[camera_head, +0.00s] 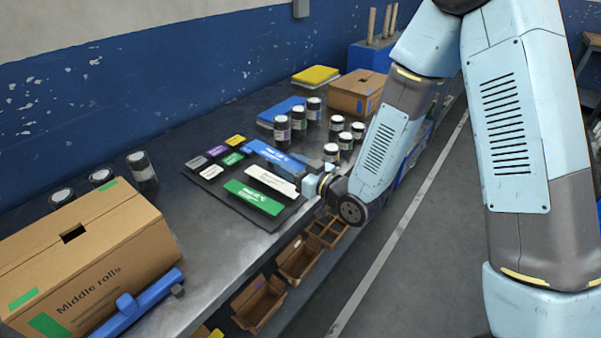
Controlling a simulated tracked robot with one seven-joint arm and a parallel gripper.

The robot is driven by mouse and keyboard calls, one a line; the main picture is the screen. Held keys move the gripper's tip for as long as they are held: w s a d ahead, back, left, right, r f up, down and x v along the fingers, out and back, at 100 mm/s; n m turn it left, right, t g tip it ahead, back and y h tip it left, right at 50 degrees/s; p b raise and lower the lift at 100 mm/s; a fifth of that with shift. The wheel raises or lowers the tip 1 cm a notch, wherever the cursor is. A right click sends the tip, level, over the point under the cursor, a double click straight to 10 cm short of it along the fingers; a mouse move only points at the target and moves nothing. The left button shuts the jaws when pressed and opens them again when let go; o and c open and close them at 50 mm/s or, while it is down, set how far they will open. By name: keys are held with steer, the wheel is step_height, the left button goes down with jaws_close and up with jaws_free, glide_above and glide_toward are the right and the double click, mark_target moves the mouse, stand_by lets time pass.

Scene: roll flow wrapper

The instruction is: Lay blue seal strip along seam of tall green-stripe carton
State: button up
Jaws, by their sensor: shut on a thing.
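A brown carton (95,250) marked "Middle rolls", with green patches and a dark slot in its top, stands at the front left. A long blue strip (272,154) with white print is at the back right of the dark mat (225,198). My gripper (308,186) is low at the mat's right edge, at the right end of the blue strip. It appears shut on the blue strip, though its fingertips are small and partly hidden by the wrist. A white strip (271,181) and a green strip (253,196) lie on the mat just in front.
Small coloured labels (217,151) lie on the mat's left part. Dark jars (281,128) stand behind my gripper, and more (142,168) stand behind the carton. A blue bar (137,303) lies before the carton. Another carton (355,92) stands farther back. Open bins (259,303) hang below the bench edge.

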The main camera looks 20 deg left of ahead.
steer(key=w+f, duration=0.2)
steer(key=w, duration=0.1)
steer(key=w+f, duration=0.5)
steer(key=w, duration=0.1)
steer(key=shift+w+d+f, duration=0.15)
steer(key=shift+w, duration=0.25)
steer(key=f, duration=0.1)
steer(key=w+f, duration=0.1)
steer(key=f, duration=0.1)
steer(key=shift+f, duration=0.45)
steer(key=shift+f, duration=0.15)
steer(key=o, duration=1)
steer(key=v, duration=1.3)
steer(key=shift+d+f, duration=0.15)
steer(key=shift+d, duration=0.3)
